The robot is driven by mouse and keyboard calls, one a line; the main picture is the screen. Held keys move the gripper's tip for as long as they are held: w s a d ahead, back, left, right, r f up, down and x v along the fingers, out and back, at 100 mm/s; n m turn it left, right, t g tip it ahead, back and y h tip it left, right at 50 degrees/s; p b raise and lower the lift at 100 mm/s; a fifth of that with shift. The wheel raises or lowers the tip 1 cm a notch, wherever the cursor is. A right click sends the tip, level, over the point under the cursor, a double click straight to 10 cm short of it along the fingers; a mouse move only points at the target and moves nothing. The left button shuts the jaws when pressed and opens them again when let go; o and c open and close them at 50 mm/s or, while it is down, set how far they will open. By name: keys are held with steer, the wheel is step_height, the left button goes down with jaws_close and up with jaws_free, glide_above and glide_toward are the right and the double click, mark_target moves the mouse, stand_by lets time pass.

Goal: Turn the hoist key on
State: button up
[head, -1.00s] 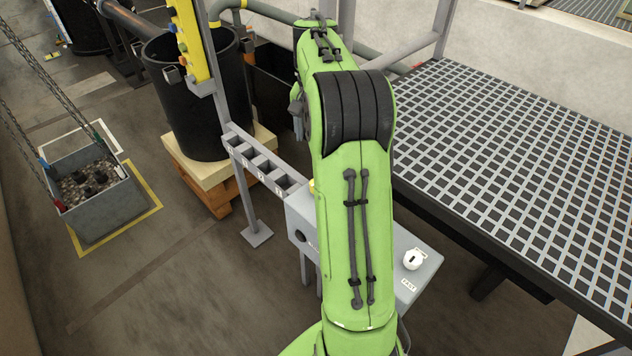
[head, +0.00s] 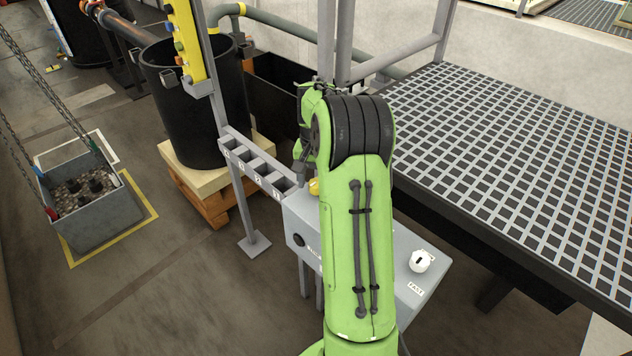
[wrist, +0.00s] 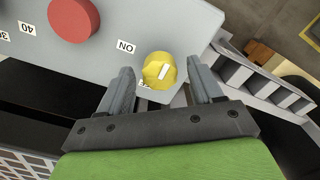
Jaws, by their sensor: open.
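The white bar is slanted and does not point at ON. In the head view a bit of the yellow knob (head: 314,187) shows left of my arm. My gripper (wrist: 161,77) is open, with one finger on each side of the knob. I cannot tell whether they touch it.
The grey control box (head: 300,222) also carries a white knob (head: 421,261) and a red round button (wrist: 74,18). A slotted grey rack (head: 252,168) adjoins the box. A grating platform (head: 510,150) is at right, a black barrel (head: 195,110) behind, and a hanging bin (head: 100,215) at left.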

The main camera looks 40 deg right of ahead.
steer(key=c, duration=1)
steer(key=shift+c, duration=0.2)
steer(key=shift+r+n+p, duration=0.1)
steer(key=shift+n+p, duration=0.25)
steer(key=shift+n, duration=0.05)
steer(key=n+p, duration=0.2)
steer(key=n, duration=0.1)
steer(key=shift+r+n+p, duration=0.1)
steer(key=shift+n+p, duration=0.2)
steer(key=n+p, duration=0.1)
steer(key=n, duration=0.3)
steer(key=shift+n+p, duration=0.3)
steer(key=shift+p, duration=0.1)
steer(key=n+p, duration=0.1)
steer(key=n, duration=0.3)
steer(key=shift+n, duration=0.3)
steer(key=n, duration=0.4)
steer(key=shift+n, duration=0.3)
